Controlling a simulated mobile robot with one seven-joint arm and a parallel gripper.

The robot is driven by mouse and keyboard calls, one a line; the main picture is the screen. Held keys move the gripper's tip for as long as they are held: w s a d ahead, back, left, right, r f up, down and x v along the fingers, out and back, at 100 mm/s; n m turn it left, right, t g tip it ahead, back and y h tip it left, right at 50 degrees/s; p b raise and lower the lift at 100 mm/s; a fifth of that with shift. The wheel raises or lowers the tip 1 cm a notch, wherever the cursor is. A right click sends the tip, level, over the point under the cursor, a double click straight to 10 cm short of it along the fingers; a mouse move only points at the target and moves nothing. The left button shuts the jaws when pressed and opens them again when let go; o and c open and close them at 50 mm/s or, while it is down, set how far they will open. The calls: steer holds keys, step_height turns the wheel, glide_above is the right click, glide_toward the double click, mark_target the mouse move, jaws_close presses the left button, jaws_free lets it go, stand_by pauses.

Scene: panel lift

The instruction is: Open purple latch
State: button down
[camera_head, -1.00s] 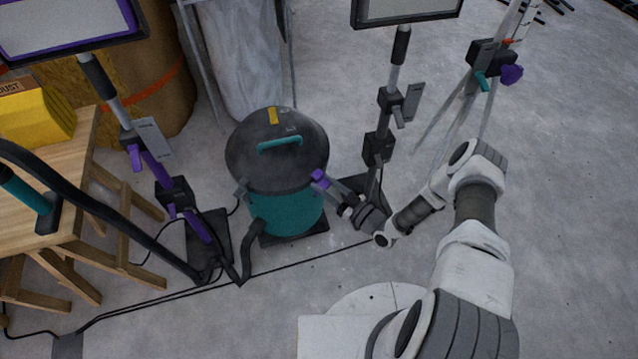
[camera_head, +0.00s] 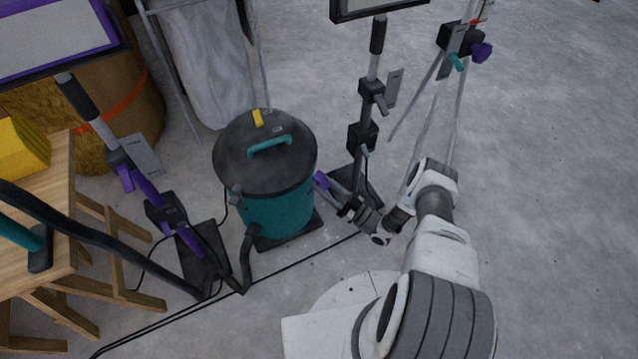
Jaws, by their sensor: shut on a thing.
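The purple latch (camera_head: 321,181) shows as a small purple piece at the right side of the vacuum's drum, just outside the lid rim. My gripper (camera_head: 328,187) reaches it from the lower right and is shut on it. The fingers cover part of the latch, and its exact angle is hard to tell at this size. The vacuum has a teal drum (camera_head: 278,208) and a dark round lid (camera_head: 240,150) with a teal handle (camera_head: 269,146). The lid sits on the drum.
A black and purple stand (camera_head: 187,224) is left of the vacuum, and another stand (camera_head: 362,136) rises close behind my gripper. A wooden trestle table (camera_head: 50,210) stands at the left. A hose and cable cross the floor. Open floor lies at the right.

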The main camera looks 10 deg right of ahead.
mark_target(326, 186)
steer(key=shift+s+d+f+t+y, duration=0.25)
steer(key=shift+t+y, duration=0.15)
steer(key=shift+y, duration=0.1)
stand_by(0.4)
steer(key=shift+c, duration=2.2)
jaws_free()
steer(key=shift+r, duration=0.1)
step_height(326, 186, up, 5)
steer(key=p, duration=0.3)
steer(key=s+d+r+p, duration=0.3)
steer(key=s+d+r, duration=0.2)
steer(key=d, duration=0.5)
steer(key=shift+s+d+r+p, duration=0.15)
steer(key=shift+s+r+p, duration=0.15)
steer(key=shift+r+p, duration=0.15)
